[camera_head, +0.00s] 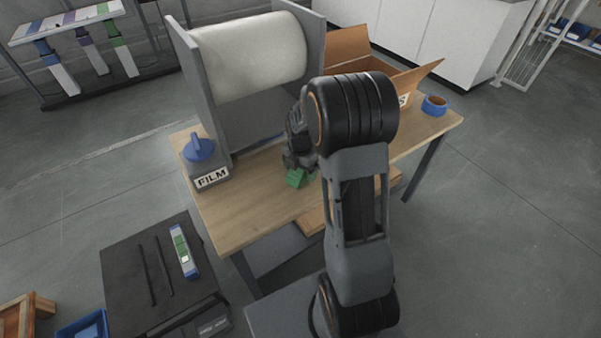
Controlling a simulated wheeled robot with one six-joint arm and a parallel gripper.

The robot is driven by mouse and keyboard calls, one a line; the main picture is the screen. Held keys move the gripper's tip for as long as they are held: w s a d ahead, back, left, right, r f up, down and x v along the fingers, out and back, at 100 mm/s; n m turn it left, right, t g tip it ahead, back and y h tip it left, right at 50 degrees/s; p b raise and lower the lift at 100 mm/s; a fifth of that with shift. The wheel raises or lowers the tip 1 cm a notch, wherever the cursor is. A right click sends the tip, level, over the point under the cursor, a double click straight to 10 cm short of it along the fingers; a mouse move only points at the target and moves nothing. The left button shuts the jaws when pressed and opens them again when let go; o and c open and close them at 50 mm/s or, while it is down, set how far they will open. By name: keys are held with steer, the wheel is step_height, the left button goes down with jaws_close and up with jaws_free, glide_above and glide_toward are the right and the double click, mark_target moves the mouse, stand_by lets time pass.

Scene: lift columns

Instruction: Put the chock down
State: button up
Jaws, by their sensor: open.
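The green chock (295,178) is on the wooden table (245,207), in front of the white film roll. My gripper (297,164) is directly above and behind it, pointing down, with its jaws open. The gripper is small and dark here, so I cannot tell whether its fingers still touch the chock. My arm hides part of the table to the right of the chock.
A grey stand holds the film roll (250,55), with a blue knob (198,148) and a FILM label at its left. An open cardboard box (350,47) and blue tape (435,105) are at the back right. The table's front left is clear.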

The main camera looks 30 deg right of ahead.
steer(key=shift+r, duration=0.1)
steer(key=c, duration=1.3)
